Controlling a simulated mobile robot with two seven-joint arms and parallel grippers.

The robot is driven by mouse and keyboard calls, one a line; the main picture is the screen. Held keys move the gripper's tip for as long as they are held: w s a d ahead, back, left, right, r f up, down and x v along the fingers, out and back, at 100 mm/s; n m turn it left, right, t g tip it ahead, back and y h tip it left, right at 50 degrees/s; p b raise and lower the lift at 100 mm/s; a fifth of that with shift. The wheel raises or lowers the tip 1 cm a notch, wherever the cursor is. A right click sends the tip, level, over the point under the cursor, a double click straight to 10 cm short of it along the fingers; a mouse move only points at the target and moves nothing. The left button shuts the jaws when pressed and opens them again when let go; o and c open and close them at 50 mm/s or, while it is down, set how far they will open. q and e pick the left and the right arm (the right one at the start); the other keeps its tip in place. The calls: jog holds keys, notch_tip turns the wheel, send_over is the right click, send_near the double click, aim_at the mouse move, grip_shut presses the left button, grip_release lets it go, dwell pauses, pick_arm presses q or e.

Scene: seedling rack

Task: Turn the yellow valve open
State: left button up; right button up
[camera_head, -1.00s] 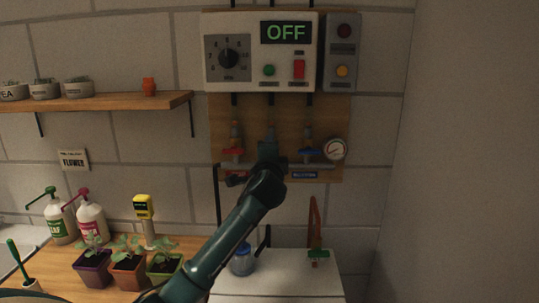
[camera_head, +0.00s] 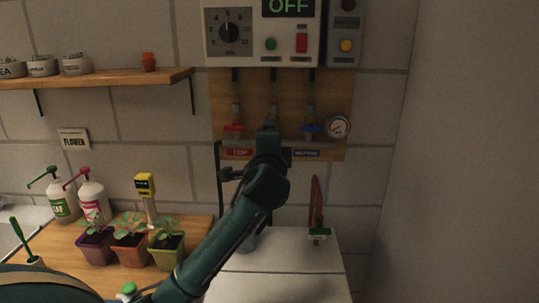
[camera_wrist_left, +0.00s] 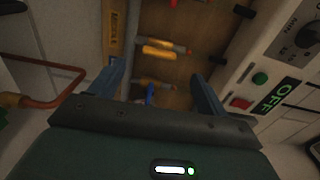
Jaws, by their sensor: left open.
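The yellow valve (camera_wrist_left: 160,48) shows in the left wrist view as a yellow handle on a pipe, between a red valve (camera_wrist_left: 175,3) and a blue valve (camera_wrist_left: 150,95). In the head view my left gripper (camera_head: 270,132) and arm cover the yellow handle; the red valve (camera_head: 234,132) and blue valve (camera_head: 312,129) show on either side. In the left wrist view my left gripper (camera_wrist_left: 158,78) is open, its fingers spread on either side of the view toward the pipes. No contact with the yellow handle is visible.
A control box (camera_head: 258,40) reading OFF is above the wooden valve board (camera_head: 290,88). A round gauge (camera_head: 338,125) is right of the blue valve. Potted seedlings (camera_head: 130,250) and bottles (camera_head: 92,203) stand lower left. A white surface (camera_head: 290,262) lies below.

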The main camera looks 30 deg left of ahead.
pick_arm(q)
jog(key=v, duration=0.5)
dwell(0.3)
